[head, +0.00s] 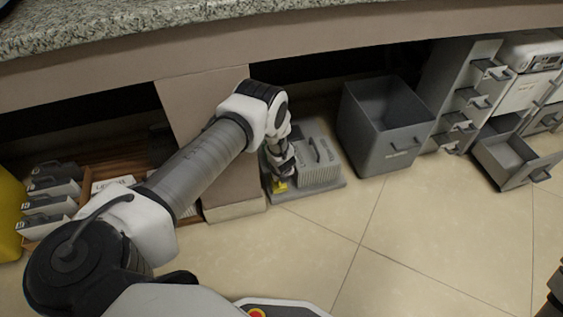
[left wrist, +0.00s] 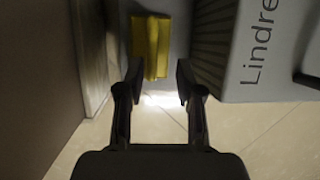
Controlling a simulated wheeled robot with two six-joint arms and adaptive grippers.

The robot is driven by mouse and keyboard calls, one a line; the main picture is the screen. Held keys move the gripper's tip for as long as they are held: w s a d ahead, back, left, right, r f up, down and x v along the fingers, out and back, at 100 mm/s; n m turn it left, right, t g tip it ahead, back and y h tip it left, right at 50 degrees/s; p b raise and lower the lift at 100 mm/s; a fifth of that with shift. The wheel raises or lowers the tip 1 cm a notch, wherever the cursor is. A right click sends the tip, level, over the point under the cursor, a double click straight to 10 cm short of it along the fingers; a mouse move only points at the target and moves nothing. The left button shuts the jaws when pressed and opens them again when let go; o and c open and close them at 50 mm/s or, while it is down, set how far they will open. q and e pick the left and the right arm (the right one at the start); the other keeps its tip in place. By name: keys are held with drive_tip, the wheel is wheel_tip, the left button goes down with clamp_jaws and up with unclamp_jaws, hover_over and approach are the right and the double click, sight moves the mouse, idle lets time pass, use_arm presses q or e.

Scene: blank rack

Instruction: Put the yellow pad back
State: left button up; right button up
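The yellow pad (head: 280,187) lies at the left end of a low grey base (head: 318,190) on the floor under the counter. In the left wrist view the pad (left wrist: 151,42) is a folded-looking yellow block, beyond and between my fingertips. My left gripper (left wrist: 158,82) is open, with a clear gap between its fingers and nothing held. In the head view my left gripper (head: 279,165) is just above the pad and partly hides it. My right gripper is not in view.
A ribbed grey box (head: 318,168) with a handle stands on the base right of the pad; its lettering shows in the left wrist view (left wrist: 262,45). A panel (head: 225,170) is close on the left. An open grey bin (head: 388,135) and drawers (head: 505,158) stand right.

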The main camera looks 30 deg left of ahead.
use_arm(q)
drive_tip(key=p+v, duration=0.4)
drive_tip(key=v, duration=0.4)
drive_tip(key=shift+p, duration=0.4)
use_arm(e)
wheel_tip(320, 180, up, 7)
